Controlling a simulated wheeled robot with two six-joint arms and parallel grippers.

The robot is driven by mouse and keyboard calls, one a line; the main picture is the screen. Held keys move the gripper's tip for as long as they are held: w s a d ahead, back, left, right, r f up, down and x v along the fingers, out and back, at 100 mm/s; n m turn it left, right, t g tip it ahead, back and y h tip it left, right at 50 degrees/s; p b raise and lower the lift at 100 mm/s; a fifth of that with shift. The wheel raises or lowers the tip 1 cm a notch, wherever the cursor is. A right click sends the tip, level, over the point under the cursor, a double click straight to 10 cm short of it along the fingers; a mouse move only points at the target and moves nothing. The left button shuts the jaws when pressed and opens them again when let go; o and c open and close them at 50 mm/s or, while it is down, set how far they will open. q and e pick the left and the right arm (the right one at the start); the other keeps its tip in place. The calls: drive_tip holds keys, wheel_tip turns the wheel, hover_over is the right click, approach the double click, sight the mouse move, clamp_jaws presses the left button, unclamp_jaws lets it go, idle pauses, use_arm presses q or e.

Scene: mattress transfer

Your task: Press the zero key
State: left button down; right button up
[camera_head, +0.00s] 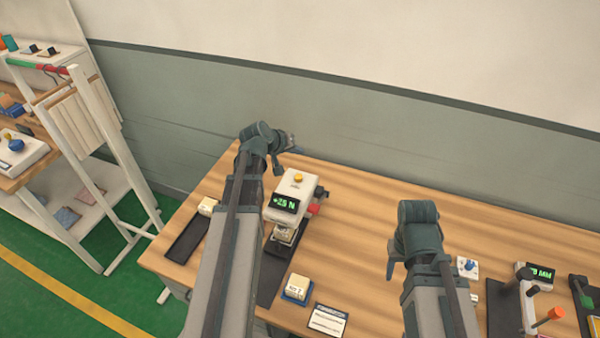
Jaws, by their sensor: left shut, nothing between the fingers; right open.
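A white tester (297,191) with a green display reading about "+25 N" stands on the wooden table. A round yellow button (298,178) sits on its top; I cannot read a label marking it as the zero key. My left gripper (284,150) is shut and empty, just behind and slightly left of the button in the picture, apart from it. My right gripper (391,266) is open, well to the right of the tester; its fingers are mostly hidden behind its own wrist.
A light block on a blue tray (297,289) and a white card (327,320) lie in front. A black tray (187,238) is at left. Other instruments, including a second display (537,272), stand at right. The wooden table (355,235) is clear between tester and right arm.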

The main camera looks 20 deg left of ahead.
sight(300, 176)
use_arm(q)
drive_tip(key=shift+f, duration=0.1)
idle(0.3)
wheel_tip(300, 176, down, 9)
drive_tip(key=b, duration=0.9)
drive_tip(key=shift+r, duration=0.2)
idle(1.4)
drive_tip(key=shift+f+b, duration=0.35)
drive_tip(key=shift+f, duration=0.05)
drive_tip(key=shift+f+b, duration=0.8)
drive_tip(key=shift+f, duration=0.05)
idle(0.9)
drive_tip(key=shift+r, duration=0.15)
drive_tip(key=shift+r+p, duration=1.15)
drive_tip(key=shift+p, duration=0.1)
